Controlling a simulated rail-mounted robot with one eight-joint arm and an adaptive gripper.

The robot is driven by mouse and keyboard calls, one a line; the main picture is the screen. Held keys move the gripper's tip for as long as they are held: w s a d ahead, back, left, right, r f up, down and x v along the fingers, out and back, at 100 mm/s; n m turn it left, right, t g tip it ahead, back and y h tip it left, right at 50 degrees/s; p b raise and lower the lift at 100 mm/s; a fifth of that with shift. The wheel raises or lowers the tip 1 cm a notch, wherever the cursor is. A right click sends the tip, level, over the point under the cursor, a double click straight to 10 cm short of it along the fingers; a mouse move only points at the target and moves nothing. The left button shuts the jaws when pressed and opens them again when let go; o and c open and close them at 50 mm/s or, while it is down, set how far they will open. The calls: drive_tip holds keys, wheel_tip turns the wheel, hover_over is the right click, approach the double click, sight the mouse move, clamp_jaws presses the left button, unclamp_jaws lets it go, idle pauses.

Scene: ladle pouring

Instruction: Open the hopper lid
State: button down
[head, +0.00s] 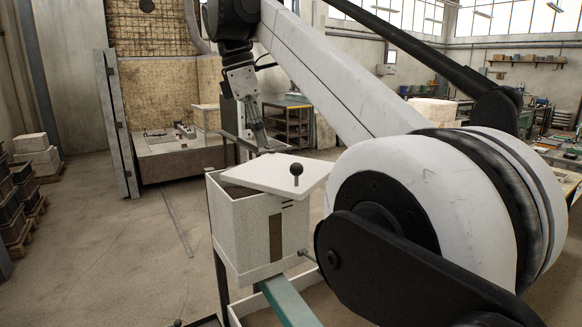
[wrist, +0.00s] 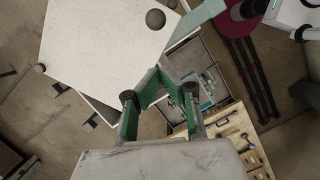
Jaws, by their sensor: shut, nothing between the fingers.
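The hopper (head: 240,232) is a pale speckled box in the middle of the head view. Its flat white lid (head: 262,174) lies on top, turned and shifted to the right relative to the box, overhanging at the right. A dark ball knob (head: 296,169) stands on the lid near its right side. In the wrist view the lid (wrist: 100,45) fills the upper left, with its knob (wrist: 155,18) near the top corner. My gripper (head: 265,146) is shut and empty at the lid's far edge. In the wrist view my gripper (wrist: 157,80) is beside the lid's edge; contact is unclear.
A green chute (head: 290,302) runs out below the hopper. A wooden board with tools (wrist: 235,140) lies at the lower right of the wrist view. Stacked dark crates (head: 15,205) stand at the far left. The floor left of the hopper is mostly clear.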

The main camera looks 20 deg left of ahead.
sight(276, 187)
drive_tip(key=x, duration=0.7)
drive_tip(key=shift+f, duration=0.15)
drive_tip(key=d, duration=0.1)
drive_tip(key=w+d+p, duration=0.1)
drive_tip(key=d, duration=0.1)
drive_tip(key=shift+r, duration=0.25)
drive_tip(key=shift+w+d, duration=0.25)
drive_tip(key=shift+d, duration=0.15)
